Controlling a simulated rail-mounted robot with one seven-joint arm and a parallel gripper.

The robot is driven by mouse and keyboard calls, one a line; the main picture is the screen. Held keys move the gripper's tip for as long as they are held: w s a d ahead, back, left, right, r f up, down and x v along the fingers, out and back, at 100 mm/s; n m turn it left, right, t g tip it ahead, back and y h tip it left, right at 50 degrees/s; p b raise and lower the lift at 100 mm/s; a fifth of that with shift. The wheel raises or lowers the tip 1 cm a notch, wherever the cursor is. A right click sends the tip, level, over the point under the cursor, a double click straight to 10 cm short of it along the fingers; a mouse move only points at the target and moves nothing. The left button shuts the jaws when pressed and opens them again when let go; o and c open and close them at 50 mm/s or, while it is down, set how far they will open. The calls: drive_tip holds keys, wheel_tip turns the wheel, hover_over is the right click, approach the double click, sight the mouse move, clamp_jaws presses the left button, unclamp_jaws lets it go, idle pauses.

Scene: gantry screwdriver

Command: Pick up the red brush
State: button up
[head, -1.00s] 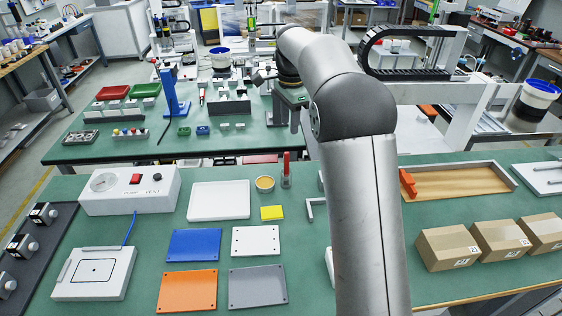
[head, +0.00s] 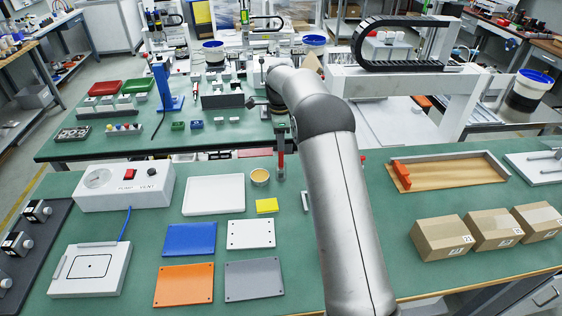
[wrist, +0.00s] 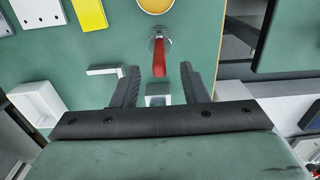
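The red brush (head: 281,160) stands upright near the back edge of the near green bench, beside a small round tan dish. In the wrist view the red brush (wrist: 159,60) shows as a red handle at a round grey base, in line with the gap between my fingertips. My gripper (wrist: 158,74) is open, with one dark finger on either side of that line. No contact with the brush shows. In the head view my gripper (head: 280,127) hangs above the brush, partly hidden by my arm.
The tan dish (head: 259,176) and yellow pad (head: 266,206) lie left of the brush. A light angled bracket (wrist: 104,70) and white box (wrist: 38,102) are nearby. Cardboard boxes (head: 441,240) stand at right. The far bench (head: 90,150) lies across a gap.

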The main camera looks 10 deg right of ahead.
sight(281, 162)
drive_tip(key=shift+s+d+f+p, duration=0.1)
drive_tip(key=shift+f+p, duration=0.15)
drive_tip(key=shift+f, duration=1.2)
drive_tip(key=shift+d+f+p, duration=0.1)
drive_tip(key=shift+f+p, duration=0.1)
drive_tip(key=shift+f, duration=1.2)
clamp_jaws()
